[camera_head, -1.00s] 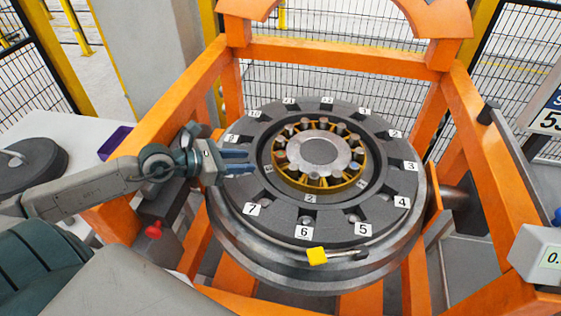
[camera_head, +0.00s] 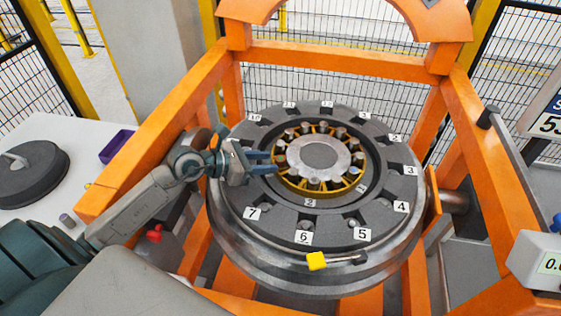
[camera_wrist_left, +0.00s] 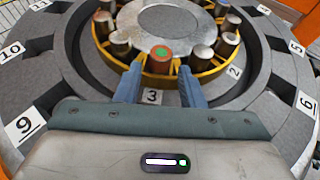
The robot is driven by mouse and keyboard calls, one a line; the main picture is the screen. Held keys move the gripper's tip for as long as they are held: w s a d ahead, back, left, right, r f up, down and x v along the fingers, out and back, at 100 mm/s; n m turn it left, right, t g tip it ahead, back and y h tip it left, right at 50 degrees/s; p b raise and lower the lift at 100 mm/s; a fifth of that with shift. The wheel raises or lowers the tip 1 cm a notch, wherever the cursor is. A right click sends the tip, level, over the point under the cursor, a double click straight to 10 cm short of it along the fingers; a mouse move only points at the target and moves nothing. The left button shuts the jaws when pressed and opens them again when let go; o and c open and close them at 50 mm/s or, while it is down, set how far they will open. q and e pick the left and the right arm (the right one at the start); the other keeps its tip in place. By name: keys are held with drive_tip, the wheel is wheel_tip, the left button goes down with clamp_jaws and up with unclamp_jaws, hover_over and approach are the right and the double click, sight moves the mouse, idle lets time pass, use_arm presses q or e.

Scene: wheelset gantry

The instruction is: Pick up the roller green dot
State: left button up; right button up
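The roller with the green dot (camera_wrist_left: 161,58) stands upright in the yellow cage, its top reddish-brown with a green spot. In the left wrist view it is just beyond and between the two blue fingertips of my left gripper (camera_wrist_left: 159,82). The gripper is open and no contact with the roller shows. In the head view my left gripper (camera_head: 275,163) reaches over the ring from the left, its tips at the cage's left edge. The green dot cannot be made out there. My right gripper is not in view.
The yellow cage (camera_head: 322,190) holds several metal rollers around a grey hub (camera_head: 319,157). A dark numbered ring (camera_head: 335,222) surrounds it. A yellow-tagged tool (camera_head: 317,261) lies at the ring's front. Orange gantry beams (camera_head: 340,57) enclose the wheelset. A white table (camera_head: 90,180) is at left.

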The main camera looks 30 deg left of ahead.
sight(281, 164)
use_arm(q)
drive_tip(key=shift+p+x, duration=0.35)
drive_tip(key=shift+x, duration=1.05)
drive_tip(key=shift+r, duration=0.1)
clamp_jaws()
